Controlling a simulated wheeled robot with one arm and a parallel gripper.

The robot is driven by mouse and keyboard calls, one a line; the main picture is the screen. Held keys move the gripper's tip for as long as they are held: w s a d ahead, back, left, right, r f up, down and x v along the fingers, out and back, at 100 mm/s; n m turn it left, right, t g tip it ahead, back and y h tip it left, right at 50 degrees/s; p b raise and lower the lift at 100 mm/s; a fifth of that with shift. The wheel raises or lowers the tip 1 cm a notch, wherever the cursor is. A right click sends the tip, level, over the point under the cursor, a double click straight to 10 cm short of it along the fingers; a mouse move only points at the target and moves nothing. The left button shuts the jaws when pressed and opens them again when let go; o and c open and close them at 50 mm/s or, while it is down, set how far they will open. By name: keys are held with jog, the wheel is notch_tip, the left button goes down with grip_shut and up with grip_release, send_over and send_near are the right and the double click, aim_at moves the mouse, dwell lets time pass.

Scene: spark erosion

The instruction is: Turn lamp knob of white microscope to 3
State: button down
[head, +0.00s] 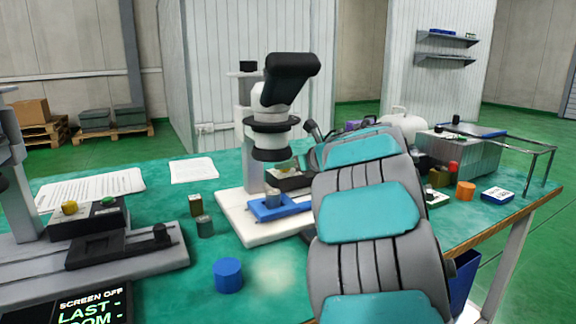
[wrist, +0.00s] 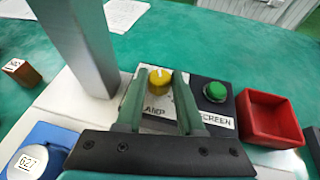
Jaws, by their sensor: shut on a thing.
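The white microscope (head: 262,135) stands on its white base in the middle of the table in the head view. In the wrist view its black control box carries the yellow lamp knob (wrist: 158,82), with a white mark near its top, pointing roughly away from me. A LAMP label sits below it, partly covered; no scale numbers are readable. My gripper (wrist: 160,85) has its two green fingers on either side of the knob and is shut on it. In the head view my arm hides the gripper's fingers.
A green button (wrist: 215,91) marked SCREEN and a red tray (wrist: 270,118) lie right of the knob. The grey pillar (wrist: 80,45) rises close on the left. A second, grey microscope (head: 100,248) with its own yellow knob stands at the left.

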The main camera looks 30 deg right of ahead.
jog(key=shift+a+m+h+b, duration=0.25)
jog(key=shift+m+h+b, duration=0.2)
jog(key=shift+m+h, duration=1.15)
jog(key=shift+h, duration=0.3)
jog(key=c, duration=0.5)
grip_release()
jog(key=shift+s+r+t, duration=0.15)
jog(key=shift+s+t, duration=0.15)
jog(key=shift+s, duration=0.15)
jog(key=s, duration=0.4)
jog(key=s+b, duration=0.1)
jog(key=s, duration=0.3)
jog(key=s+b, duration=0.1)
jog(key=s, duration=0.3)
jog(key=shift+s+a, duration=0.15)
jog(key=shift+a, duration=0.1)
